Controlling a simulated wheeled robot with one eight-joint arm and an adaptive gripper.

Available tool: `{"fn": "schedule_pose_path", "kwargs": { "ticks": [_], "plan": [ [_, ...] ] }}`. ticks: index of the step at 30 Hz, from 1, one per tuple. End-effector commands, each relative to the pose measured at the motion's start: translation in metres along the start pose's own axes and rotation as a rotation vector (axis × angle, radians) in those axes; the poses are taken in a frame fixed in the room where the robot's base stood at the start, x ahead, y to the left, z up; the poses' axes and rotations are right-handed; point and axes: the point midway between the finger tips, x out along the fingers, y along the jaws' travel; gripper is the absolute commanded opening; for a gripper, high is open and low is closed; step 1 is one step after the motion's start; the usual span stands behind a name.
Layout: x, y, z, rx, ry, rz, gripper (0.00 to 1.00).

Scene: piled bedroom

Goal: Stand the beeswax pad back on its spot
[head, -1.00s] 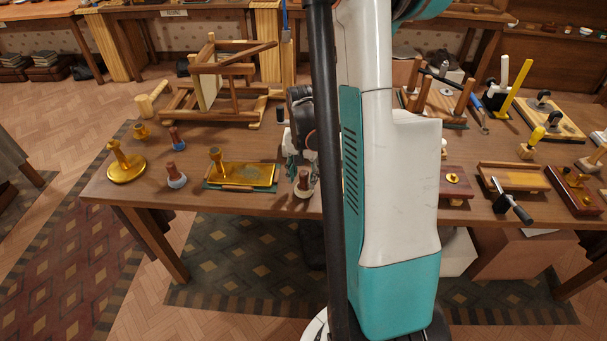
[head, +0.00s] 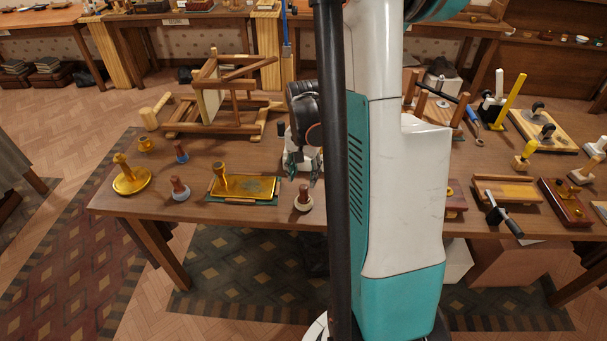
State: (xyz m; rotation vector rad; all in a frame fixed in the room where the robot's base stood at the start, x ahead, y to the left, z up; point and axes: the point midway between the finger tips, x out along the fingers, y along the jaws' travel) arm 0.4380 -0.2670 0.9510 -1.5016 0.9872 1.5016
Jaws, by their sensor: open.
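Several small knob-handled pads stand on the wooden workbench (head: 240,218); I cannot tell for certain which is the beeswax pad. One pad with a brown handle and pale round base (head: 303,202) stands upright near the front edge, just below my gripper (head: 303,174). My gripper points down with its fingers apart, seemingly empty and slightly behind this pad's handle. Left of it, a gold knob (head: 221,180) stands on a gold tray (head: 255,188) over a green mat. Another brown-handled pad with a grey-blue base (head: 180,191) stands left of the tray.
A gold disc with a knob (head: 131,182), a blue-based pad (head: 181,153) and a small gold pot (head: 146,145) stand left. A wooden frame (head: 225,100) and mallet (head: 153,112) lie behind. My arm hides the bench's middle. The right side is crowded with tools.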

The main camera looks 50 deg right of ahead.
Motion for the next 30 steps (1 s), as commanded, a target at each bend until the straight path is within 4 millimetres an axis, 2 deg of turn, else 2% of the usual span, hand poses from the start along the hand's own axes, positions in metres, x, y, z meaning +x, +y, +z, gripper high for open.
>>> {"fn": "schedule_pose_path", "kwargs": {
  "ticks": [6, 30],
  "plan": [
    [-0.0142, 0.0001, 0.0001, 0.000, 0.000, 0.000, 0.44],
    [-0.0132, 0.0001, 0.0001, 0.000, 0.000, 0.000, 0.44]
  ]
}}
